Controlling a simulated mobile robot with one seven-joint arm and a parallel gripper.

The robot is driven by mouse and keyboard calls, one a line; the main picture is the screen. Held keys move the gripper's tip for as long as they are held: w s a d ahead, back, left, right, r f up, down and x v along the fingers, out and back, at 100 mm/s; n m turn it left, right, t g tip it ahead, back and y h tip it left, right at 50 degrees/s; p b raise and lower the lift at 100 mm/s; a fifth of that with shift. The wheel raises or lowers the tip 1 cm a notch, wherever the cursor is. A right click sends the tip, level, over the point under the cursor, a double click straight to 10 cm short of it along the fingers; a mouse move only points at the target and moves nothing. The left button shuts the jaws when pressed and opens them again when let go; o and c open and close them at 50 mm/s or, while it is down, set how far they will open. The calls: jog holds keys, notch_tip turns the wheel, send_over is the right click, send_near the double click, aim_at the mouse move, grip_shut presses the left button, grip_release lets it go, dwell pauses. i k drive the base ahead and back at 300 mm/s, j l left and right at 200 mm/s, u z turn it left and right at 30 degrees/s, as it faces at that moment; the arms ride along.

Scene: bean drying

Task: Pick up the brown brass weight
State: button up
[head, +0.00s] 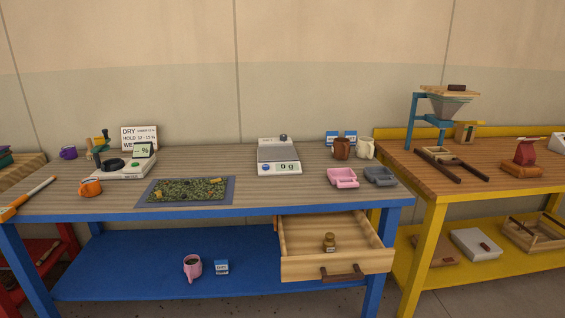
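The brown brass weight (329,242) stands upright inside the open wooden drawer (300,268) under the blue-framed table, near the drawer's middle. It is small, with a narrower knob on top. The drawer is pulled out toward me, and its dark handle (342,273) is on the front. My gripper is not in view.
A yellow-framed bench (440,205) stands right.

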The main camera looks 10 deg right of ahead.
aim_at(330, 242)
jog(key=i+z, duration=0.3)
jog(key=i, duration=0.2)
jog(key=i+j+z, duration=0.3)
jog(key=i, duration=0.2)
jog(key=i+l, duration=0.05)
jog(key=l, duration=0.05)
